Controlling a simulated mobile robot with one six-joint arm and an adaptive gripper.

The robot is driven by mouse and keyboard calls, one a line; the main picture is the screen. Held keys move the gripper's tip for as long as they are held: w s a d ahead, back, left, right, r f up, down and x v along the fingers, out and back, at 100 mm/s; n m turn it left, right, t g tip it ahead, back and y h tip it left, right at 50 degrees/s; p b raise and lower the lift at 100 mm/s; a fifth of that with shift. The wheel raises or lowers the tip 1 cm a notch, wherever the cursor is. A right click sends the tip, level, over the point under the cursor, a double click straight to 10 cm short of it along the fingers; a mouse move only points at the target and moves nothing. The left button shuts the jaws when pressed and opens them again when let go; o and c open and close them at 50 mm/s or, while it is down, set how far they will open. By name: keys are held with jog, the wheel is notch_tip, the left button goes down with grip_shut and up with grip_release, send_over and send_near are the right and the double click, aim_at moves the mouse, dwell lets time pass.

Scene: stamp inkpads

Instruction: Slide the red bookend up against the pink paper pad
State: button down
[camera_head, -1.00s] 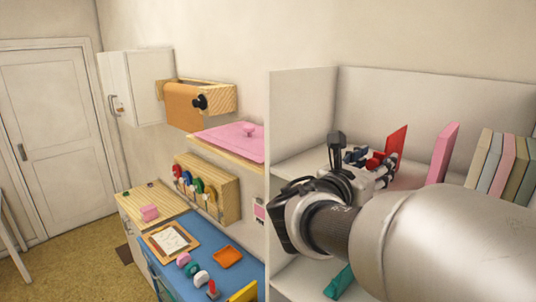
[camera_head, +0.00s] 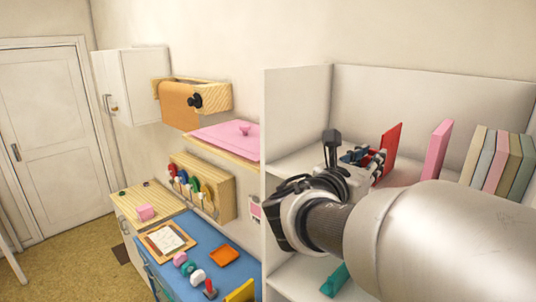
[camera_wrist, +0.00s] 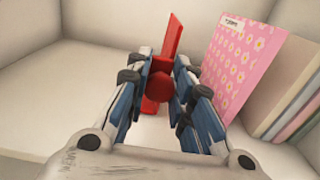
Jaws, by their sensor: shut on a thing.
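The red bookend (camera_head: 392,143) stands upright on a white shelf, left of the pink paper pad (camera_head: 437,150), with a clear gap between them. My gripper (camera_head: 372,160) is at the near side of the bookend. In the wrist view, my gripper (camera_wrist: 160,82) is shut on the round red knob of the bookend (camera_wrist: 171,36), one finger on each side. The flowered pink paper pad (camera_wrist: 238,62) stands to the right of the fingers there. My fingers hide part of the bookend's lower half.
Several upright pads (camera_head: 497,162) in muted colours stand right of the pink pad. The white shelf has a left side wall (camera_head: 298,115) and a back wall (camera_head: 430,95). A teal object (camera_head: 335,279) lies below my arm.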

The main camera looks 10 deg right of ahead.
jog(key=s+d, duration=0.1)
jog(key=s, duration=0.1)
jog(key=s+d+b, duration=0.1)
jog(key=d, duration=0.1)
jog(key=shift+s, duration=0.4)
jog(key=shift+w+a, duration=0.15)
jog(key=c, duration=1.4)
grip_release()
jog(key=v, duration=1.2)
